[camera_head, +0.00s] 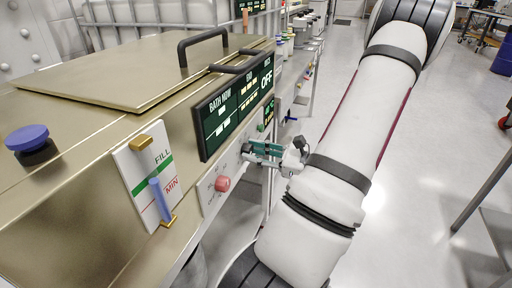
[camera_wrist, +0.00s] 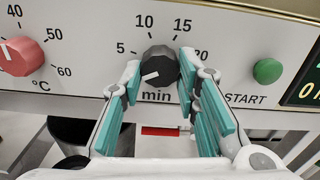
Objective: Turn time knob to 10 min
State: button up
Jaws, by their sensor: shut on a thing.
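The time knob (camera_wrist: 158,64) is black and faceted, on the white panel above the word "min" in the wrist view. Its white pointer mark points to the lower left, below the printed 5. The labels 5, 10, 15 and 20 run around its upper side, with 10 just left of the top. My gripper (camera_wrist: 160,73) has its teal-padded fingers on the left and right sides of the knob, closed on it. In the head view my gripper (camera_head: 249,151) reaches the front panel from the right.
A red °C knob (camera_wrist: 20,56) is left of the time knob, and a green START button (camera_wrist: 267,71) is to the right. A dark display (camera_head: 236,112) sits above the panel. A FILL/MIN gauge (camera_head: 150,183) is at the left. The floor at right is mostly clear.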

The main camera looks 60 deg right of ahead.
jog(key=m+p, duration=0.4)
jog(key=p, duration=0.2)
jog(key=shift+a+r, duration=0.1)
jog(key=shift+r, duration=0.1)
jog(key=m+p, duration=0.4)
jog(key=m, duration=0.1)
jog(key=shift+p, duration=0.4)
jog(key=m+p, duration=0.3)
jog(key=m, duration=0.1)
jog(key=shift+a+m, duration=0.1)
jog(key=shift+m, duration=0.2)
jog(key=shift+m+p, duration=1.25)
jog(key=shift+m, duration=1.05)
jog(key=o, duration=1.2)
jog(key=shift+c, duration=0.2)
jog(key=shift+s, duration=0.1)
